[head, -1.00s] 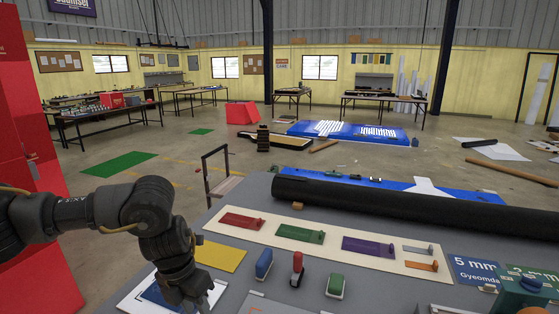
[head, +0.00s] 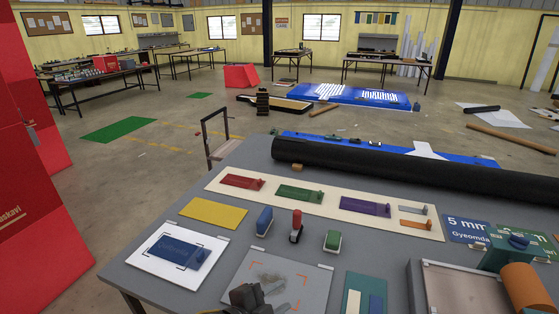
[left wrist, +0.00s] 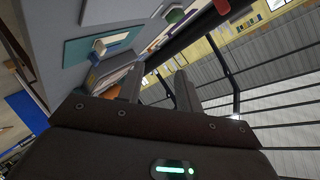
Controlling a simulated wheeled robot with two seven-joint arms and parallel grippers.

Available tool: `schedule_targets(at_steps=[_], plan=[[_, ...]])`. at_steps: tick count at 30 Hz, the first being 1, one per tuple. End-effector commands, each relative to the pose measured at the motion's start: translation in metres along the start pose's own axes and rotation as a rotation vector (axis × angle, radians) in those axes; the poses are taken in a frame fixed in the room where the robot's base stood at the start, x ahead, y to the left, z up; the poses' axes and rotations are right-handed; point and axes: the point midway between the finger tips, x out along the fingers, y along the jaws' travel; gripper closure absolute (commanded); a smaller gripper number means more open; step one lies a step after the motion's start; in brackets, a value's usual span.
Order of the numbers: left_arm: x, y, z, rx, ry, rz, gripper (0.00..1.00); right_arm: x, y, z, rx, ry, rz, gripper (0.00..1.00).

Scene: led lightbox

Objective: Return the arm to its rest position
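My left gripper (head: 250,298) shows at the bottom edge of the head view, low in front of a grey panel (head: 300,272) with orange corner marks. Most of that arm is out of the picture. In the left wrist view its two fingers (left wrist: 160,88) stand apart with nothing between them, so it is open and empty. A blue plate with a knob (head: 176,252) lies on a white sheet (head: 150,266) with corner marks at the table's left. My right gripper is not in view.
The grey table (head: 225,232) holds a pale strip with coloured plates (head: 300,194), a yellow sheet (head: 213,213), and blue, red and green stamp-like pieces (head: 333,240). A long black roll (head: 400,168) lies behind. A box-like device (head: 460,290) stands at the right.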

Motion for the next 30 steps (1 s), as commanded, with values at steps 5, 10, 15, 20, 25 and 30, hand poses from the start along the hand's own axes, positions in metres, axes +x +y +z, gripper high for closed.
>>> schedule_targets(at_steps=[5, 10, 15, 20, 25, 30], plan=[[-0.059, 0.051, 0.102, -0.539, -0.373, -0.021, 0.65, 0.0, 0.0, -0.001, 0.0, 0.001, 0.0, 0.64], [-0.119, 0.103, 0.159, -0.852, -0.642, -0.026, 0.65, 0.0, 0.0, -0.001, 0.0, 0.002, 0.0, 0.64], [-0.169, 0.145, 0.188, -1.048, -0.832, -0.027, 0.65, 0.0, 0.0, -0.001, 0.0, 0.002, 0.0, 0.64], [-0.213, 0.179, 0.202, -1.19, -0.984, -0.029, 0.65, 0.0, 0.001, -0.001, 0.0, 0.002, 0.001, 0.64], [-0.201, 0.215, 0.234, -1.232, -1.041, -0.018, 0.65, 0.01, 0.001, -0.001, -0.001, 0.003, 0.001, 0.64], [-0.17, 0.257, 0.275, -1.231, -1.056, 0.001, 0.65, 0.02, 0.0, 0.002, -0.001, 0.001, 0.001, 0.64]])
